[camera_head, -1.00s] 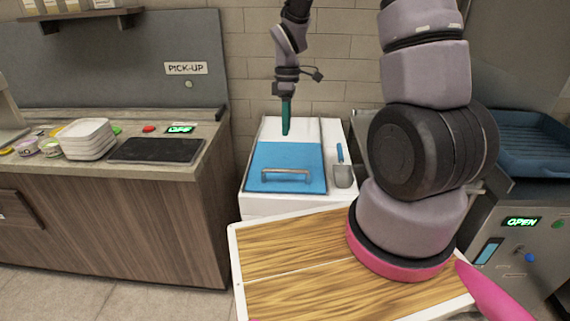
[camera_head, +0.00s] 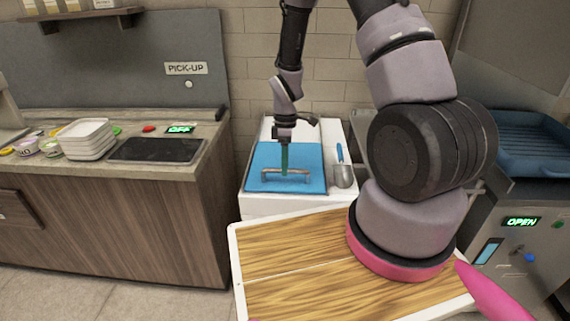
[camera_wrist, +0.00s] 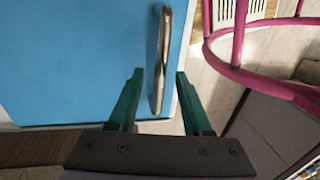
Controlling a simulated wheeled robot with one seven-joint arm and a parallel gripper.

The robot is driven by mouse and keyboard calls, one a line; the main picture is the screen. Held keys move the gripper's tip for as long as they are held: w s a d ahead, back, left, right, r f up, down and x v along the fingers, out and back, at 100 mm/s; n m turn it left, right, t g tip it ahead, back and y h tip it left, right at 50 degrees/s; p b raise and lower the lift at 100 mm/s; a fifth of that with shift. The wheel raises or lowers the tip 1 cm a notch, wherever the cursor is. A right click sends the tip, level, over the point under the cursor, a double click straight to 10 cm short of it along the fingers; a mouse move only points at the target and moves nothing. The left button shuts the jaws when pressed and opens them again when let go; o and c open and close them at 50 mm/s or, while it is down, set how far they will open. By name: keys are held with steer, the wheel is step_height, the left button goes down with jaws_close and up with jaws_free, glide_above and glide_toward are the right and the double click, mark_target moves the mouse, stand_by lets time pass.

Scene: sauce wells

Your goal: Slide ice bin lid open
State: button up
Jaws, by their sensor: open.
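The blue ice bin lid (camera_head: 258,160) lies flat on the white bin (camera_head: 268,205) in the head view. It fills much of the wrist view as a blue sheet (camera_wrist: 70,60). Its silver bar handle (camera_head: 303,178) is near the lid's front edge. My gripper (camera_head: 285,173) points down at the handle. In the wrist view my gripper (camera_wrist: 158,74) is open, with one green finger on each side of the handle (camera_wrist: 163,45). A gap shows beside the bar; I cannot tell whether either finger touches it.
A scoop (camera_head: 342,173) with a blue grip lies right of the lid. A wooden-topped surface (camera_head: 290,255) is in front of the bin. The pick-up counter (camera_head: 120,172) with stacked white trays (camera_head: 85,140) is left. A pink rail (camera_wrist: 235,75) shows in the wrist view.

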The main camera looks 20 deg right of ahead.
jaws_close()
stand_by(1.4)
